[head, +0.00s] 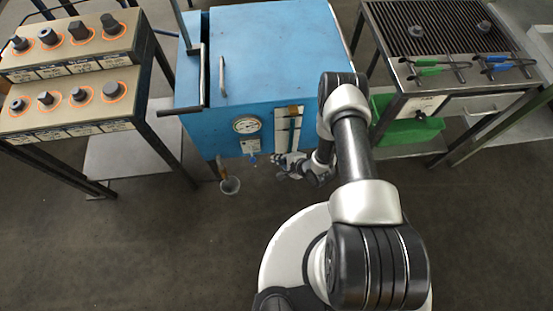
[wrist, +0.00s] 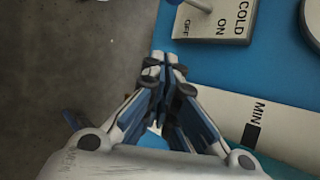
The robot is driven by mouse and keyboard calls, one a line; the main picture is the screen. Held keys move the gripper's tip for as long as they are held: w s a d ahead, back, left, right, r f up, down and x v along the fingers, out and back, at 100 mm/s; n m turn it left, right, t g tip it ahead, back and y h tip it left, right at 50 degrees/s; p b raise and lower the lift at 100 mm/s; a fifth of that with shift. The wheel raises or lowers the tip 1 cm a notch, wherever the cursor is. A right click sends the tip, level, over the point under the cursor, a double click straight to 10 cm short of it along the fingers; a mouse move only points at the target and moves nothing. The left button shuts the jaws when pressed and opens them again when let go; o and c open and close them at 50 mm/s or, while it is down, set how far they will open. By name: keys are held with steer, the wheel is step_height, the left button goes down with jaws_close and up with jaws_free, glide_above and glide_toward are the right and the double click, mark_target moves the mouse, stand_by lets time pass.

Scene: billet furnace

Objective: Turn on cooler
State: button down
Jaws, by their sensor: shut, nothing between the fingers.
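A light switch plate (head: 252,146) is on the front of the blue cabinet (head: 275,45), below a round gauge (head: 247,125). In the wrist view the plate (wrist: 238,22) reads COLD, ON and OFF. A grey lever with a blue tip (wrist: 175,2) stands out from it at the top edge, partly cut off. It shows on the OFF side, but its exact setting is unclear. My gripper (head: 283,162) is in front of the cabinet, right of the plate. In the wrist view my gripper (wrist: 165,63) is shut and empty, apart from the lever.
A pale strip marked MIN (wrist: 255,118) is close beside my gripper. A small cup (head: 229,185) hangs at the cabinet's lower left. A stepped rack with several dark pieces (head: 75,65) stands left. A grille table (head: 440,35) with tongs stands right, above a green bin (head: 405,128).

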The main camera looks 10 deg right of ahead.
steer(key=b+x, duration=0.3)
steer(key=x, duration=0.5)
steer(key=shift+s+a+r, duration=0.5)
steer(key=shift+a+r, duration=0.15)
steer(key=shift+a, duration=0.05)
steer(key=shift+s+a+r, duration=0.5)
steer(key=shift+a+r, duration=0.1)
steer(key=shift+a, duration=0.05)
steer(key=shift+s, duration=0.1)
